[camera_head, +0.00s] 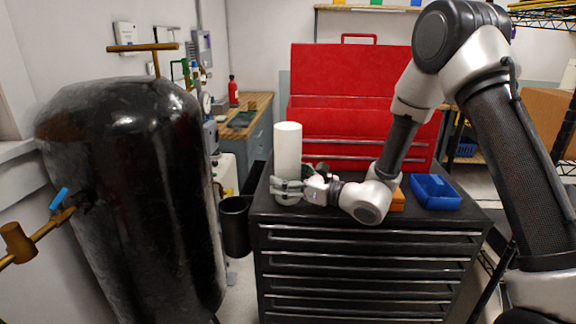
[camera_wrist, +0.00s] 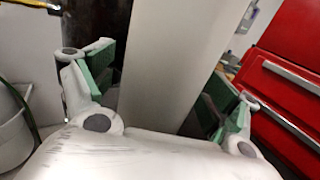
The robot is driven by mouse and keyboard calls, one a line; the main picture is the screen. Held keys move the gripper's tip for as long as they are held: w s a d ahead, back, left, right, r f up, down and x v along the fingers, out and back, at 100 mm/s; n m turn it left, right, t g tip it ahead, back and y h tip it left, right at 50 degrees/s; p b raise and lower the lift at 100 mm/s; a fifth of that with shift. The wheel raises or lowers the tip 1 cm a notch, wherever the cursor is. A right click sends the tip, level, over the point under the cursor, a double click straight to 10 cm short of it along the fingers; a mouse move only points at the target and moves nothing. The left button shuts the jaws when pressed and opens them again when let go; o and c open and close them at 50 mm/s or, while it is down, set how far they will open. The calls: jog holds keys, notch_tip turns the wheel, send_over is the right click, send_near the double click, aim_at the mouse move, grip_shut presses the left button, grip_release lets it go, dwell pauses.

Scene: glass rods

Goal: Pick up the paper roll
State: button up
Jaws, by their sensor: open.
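The paper roll (camera_head: 288,148) is a tall white cylinder standing upright near the left end of the black tool cabinet's top (camera_head: 330,207). My gripper (camera_head: 287,188) is at the roll's lower part, reaching in from the right. In the wrist view the roll (camera_wrist: 175,65) fills the middle, between the two green-padded fingers of my gripper (camera_wrist: 160,85). The fingers are open, one on each side of the roll. A dark gap shows beside the left pad; contact on the right cannot be told. The roll's base is partly hidden by my gripper.
A red toolbox (camera_head: 350,85) stands at the cabinet's back. A blue bin (camera_head: 435,191) and an orange item (camera_head: 398,200) lie to the right on the top. A black bin (camera_head: 235,226) hangs at the left side, beside a large black tank (camera_head: 130,200).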

jog(key=c, duration=1.2)
jog(key=shift+c, duration=0.2)
